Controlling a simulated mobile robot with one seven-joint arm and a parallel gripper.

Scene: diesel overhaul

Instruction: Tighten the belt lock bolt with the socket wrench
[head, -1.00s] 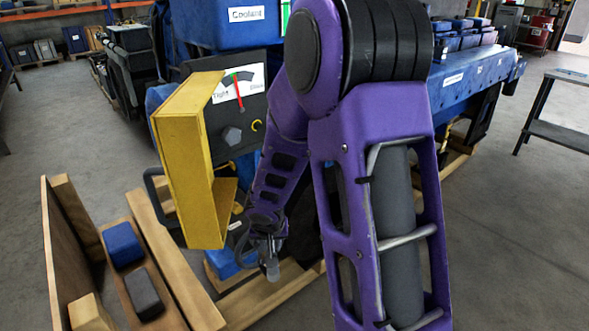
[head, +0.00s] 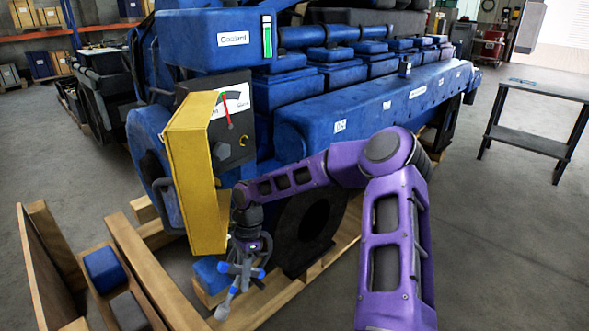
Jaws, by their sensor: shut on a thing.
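My gripper (head: 243,268) hangs low, just right of the lower end of the yellow guard, with its fingers pointing down. It is shut on a slim grey tool, seemingly the socket wrench (head: 223,309), whose lower end slants down and left. The tool's shape is partly hidden by the fingers. A dark hexagonal bolt head (head: 222,152), seemingly the belt lock bolt, sits on the black gauge panel (head: 240,163), above and apart from my gripper. The gauge (head: 230,102) above it has a red needle.
The yellow guard (head: 197,140) stands out from the panel on its left side. The blue engine (head: 345,105) rests on wooden beams (head: 150,262). A wooden crate (head: 48,265) with blue and grey blocks is at lower left. A dark table (head: 530,88) stands right; floor there is clear.

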